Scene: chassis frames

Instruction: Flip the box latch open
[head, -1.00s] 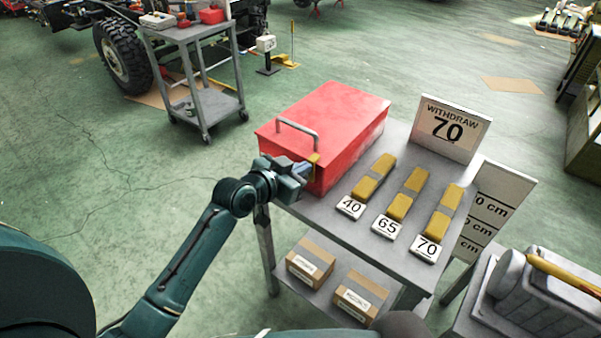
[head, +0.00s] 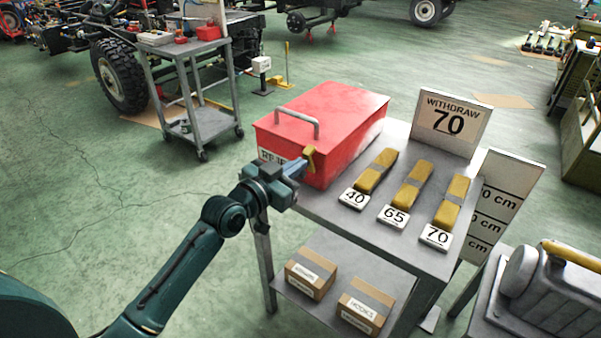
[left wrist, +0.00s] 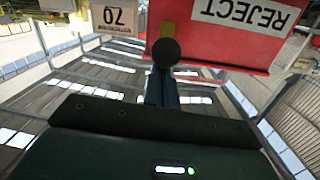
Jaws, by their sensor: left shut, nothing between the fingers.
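The red box (head: 322,125) with a grey top handle stands at the left end of the grey table. Its small yellow latch (head: 310,155) is on the front face near the right corner and looks tilted out from the face; its exact angle is unclear. My left gripper (head: 299,170) is shut and empty, with its fingertips close to the latch from below and in front. I cannot tell whether they touch. In the left wrist view the shut fingers (left wrist: 161,88) point at the box, beside its upside-down REJECT label (left wrist: 246,14). My right gripper is out of view.
Yellow strips (head: 413,185) with tags 40, 65 and 70 lie right of the box. A WITHDRAW 70 sign (head: 450,125) stands behind them. Two cartons (head: 311,273) sit on the lower shelf. Open floor lies left of the table.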

